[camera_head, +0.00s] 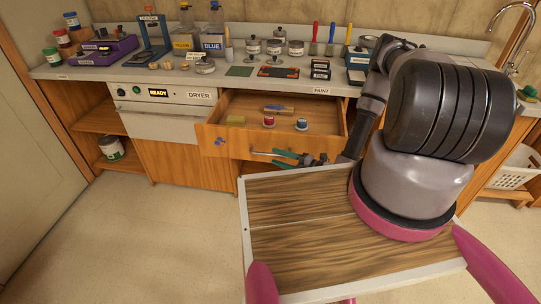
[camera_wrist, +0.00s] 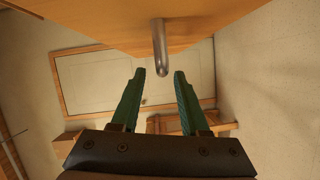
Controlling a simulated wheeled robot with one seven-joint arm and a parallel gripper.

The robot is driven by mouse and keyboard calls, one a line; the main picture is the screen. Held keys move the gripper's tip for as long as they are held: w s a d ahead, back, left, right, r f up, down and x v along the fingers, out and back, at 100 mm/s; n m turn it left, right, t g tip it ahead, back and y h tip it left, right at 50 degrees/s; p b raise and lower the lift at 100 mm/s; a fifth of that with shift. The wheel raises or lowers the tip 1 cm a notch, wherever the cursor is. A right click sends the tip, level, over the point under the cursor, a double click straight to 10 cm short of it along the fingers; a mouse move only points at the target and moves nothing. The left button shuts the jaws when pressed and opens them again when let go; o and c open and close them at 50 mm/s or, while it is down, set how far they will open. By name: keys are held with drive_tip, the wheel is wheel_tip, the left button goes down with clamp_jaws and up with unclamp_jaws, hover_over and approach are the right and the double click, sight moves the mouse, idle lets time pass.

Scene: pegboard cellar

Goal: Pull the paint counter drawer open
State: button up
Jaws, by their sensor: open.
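The paint counter drawer (camera_head: 222,148) stands pulled out under the counter's PAINT label (camera_head: 321,91), with its inside in view from above. In it lie a yellow block (camera_head: 235,120), a blue-handled tool (camera_head: 278,109), a red spool (camera_head: 269,121) and a blue one (camera_head: 301,124). My gripper (camera_head: 274,158) is at the drawer's front, below its top edge, its green fingers pointing left. In the wrist view my gripper (camera_wrist: 160,73) is open, and the metal drawer handle (camera_wrist: 160,50) reaches down to the gap between the fingertips. No grip on it shows.
The dryer (camera_head: 158,110) is left of the drawer, under a counter (camera_head: 120,75) crowded with jars and tools. My wooden-topped base stands close in front. Open floor (camera_head: 150,235) lies to the left. A white basket (camera_head: 515,168) is at the far right.

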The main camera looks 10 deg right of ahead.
drive_tip(key=v, duration=0.6)
drive_tip(key=shift+s+d, duration=0.15)
